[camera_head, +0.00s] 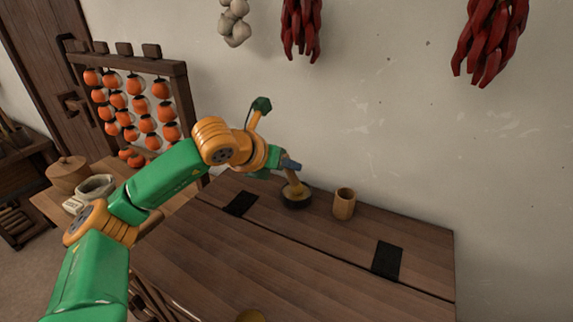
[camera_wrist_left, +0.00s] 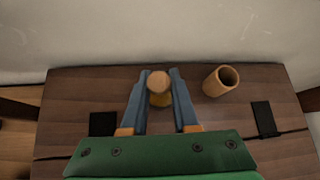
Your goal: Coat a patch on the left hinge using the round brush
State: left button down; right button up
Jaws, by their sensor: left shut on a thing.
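The left hinge (camera_head: 240,204) is a flat black plate across the seam of the wooden lid; it also shows in the wrist view (camera_wrist_left: 103,123). My left gripper (camera_head: 287,165) is shut on the round brush (camera_head: 292,180), which is roughly upright with its lower end in or just over a low dark dish (camera_head: 296,203). The dish holds something yellowish-brown. The wrist view shows the brush's round wooden end (camera_wrist_left: 158,82) between the blue fingers (camera_wrist_left: 160,74). The bristles are hidden. My right gripper is out of view.
A wooden cup (camera_head: 344,205) stands empty-looking right of the dish. A second black hinge (camera_head: 387,261) lies further right on the lid (camera_head: 300,258). The wall rises close behind, with chillies (camera_head: 490,40) and garlic (camera_head: 234,22). The lid's front is mostly clear.

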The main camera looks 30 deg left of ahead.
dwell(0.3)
pick_arm(q)
notch_tip(320, 180, up, 7)
jog(key=p, duration=0.5)
jog(key=shift+p, duration=0.3)
jog(key=shift+f, duration=0.1)
